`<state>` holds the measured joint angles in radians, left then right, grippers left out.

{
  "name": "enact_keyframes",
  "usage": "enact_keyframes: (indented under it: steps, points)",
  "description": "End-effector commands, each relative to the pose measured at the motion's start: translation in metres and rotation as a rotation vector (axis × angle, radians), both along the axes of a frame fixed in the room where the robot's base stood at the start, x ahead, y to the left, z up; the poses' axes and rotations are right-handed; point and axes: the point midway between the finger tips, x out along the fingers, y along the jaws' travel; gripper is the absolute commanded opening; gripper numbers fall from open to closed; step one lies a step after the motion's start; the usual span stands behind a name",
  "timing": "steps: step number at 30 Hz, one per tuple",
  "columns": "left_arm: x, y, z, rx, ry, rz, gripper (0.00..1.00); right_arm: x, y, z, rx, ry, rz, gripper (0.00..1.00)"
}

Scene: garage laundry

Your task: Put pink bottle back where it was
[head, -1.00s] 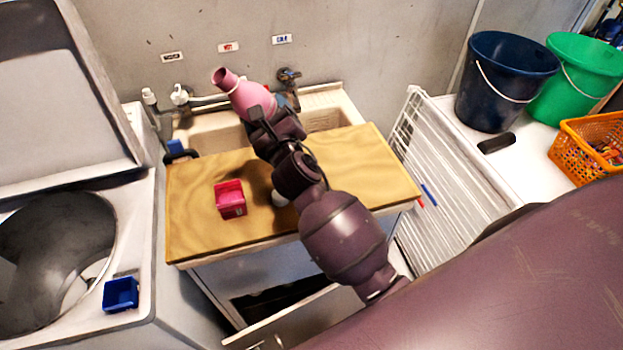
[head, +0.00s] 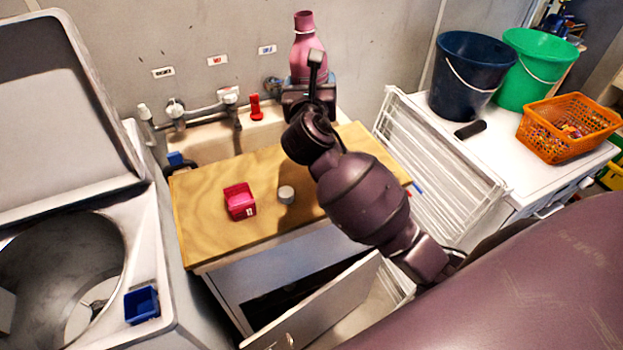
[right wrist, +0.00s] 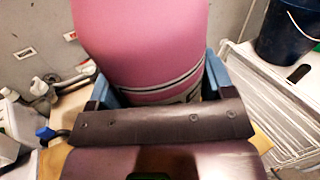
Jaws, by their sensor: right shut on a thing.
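The pink bottle (head: 308,50) is upright in the head view, in front of the back wall and above the far right part of the sink. My right gripper (head: 309,84) is shut on its lower part. In the right wrist view the bottle (right wrist: 145,45) fills the upper middle, between the blue fingers of the gripper (right wrist: 157,92). What lies directly under the bottle is hidden by my gripper and arm. My left gripper is not in view.
A wooden board (head: 215,240) covers the front of the sink, bearing a pink-red box (head: 240,201) and a small grey cap (head: 286,194). Taps (head: 178,113) line the wall. A white drying rack (head: 440,150) and buckets (head: 465,75) stand at right.

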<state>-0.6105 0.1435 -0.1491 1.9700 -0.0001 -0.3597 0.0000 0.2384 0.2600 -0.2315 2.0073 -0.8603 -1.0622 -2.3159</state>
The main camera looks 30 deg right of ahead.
Motion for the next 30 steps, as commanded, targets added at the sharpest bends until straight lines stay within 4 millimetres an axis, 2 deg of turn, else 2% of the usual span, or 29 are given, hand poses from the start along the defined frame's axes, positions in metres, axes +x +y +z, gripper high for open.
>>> enact_keyframes:
  steps: [4, 7, 24, 30]
  points:
    - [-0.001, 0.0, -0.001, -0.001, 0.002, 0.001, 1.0, -0.001, -0.002, -0.003, 0.07, -0.024, -0.015, 0.34]
    - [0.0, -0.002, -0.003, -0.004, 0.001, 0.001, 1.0, -0.001, -0.002, -0.014, 0.087, -0.028, -0.015, 0.34]
    - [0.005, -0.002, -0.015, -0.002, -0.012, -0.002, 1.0, -0.001, -0.002, -0.131, 0.085, -0.027, -0.014, 0.34]
    - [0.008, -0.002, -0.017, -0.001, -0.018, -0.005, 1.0, -0.001, -0.002, -0.155, 0.086, -0.028, -0.013, 0.34]
